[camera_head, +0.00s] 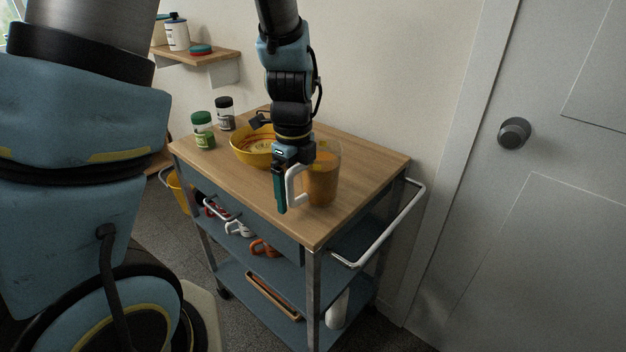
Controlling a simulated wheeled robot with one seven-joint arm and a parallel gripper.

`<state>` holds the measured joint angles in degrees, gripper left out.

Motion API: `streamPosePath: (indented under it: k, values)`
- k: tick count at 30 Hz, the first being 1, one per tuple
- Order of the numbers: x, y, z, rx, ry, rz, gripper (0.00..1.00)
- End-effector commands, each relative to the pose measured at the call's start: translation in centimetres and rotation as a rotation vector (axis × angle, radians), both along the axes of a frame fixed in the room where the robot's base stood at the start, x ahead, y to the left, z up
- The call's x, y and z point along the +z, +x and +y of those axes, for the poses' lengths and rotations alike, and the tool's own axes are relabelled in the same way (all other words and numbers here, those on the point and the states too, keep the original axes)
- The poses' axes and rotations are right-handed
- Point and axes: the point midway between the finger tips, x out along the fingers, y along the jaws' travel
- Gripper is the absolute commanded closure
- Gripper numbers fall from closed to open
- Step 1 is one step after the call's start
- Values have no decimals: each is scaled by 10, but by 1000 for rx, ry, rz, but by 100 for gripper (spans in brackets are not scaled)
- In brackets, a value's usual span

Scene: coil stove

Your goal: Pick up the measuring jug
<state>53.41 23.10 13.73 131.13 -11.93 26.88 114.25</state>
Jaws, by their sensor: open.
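The measuring jug (323,183) stands upright on the wooden top of the cart, near its front right part. It is clear, with orange-brown contents and a white handle (294,186) on its left side. My gripper (284,190) points down right at the handle, with a dark teal finger in front and to the left of it. The jaws are open. The gripper hides part of the jug's upper left side, and I cannot tell whether a finger touches the handle.
A yellow bowl (252,152) stands just behind my gripper. A green-lidded jar (203,130) and a black-lidded jar (225,113) stand at the back left of the cart top (345,222). A metal rail (392,228) runs along the cart's right side. A wall and a door (530,200) are close by.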

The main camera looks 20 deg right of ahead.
Motion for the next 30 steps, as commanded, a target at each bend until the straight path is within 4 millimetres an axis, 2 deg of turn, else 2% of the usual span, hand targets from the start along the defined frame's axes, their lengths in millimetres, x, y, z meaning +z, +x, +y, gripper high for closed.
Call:
streamPosePath:
  k: [8, 30]
  values:
    - [-3, 0, 0, 1, -1, -1, 1]
    - [-3, 0, 0, 1, 0, 0, 84]
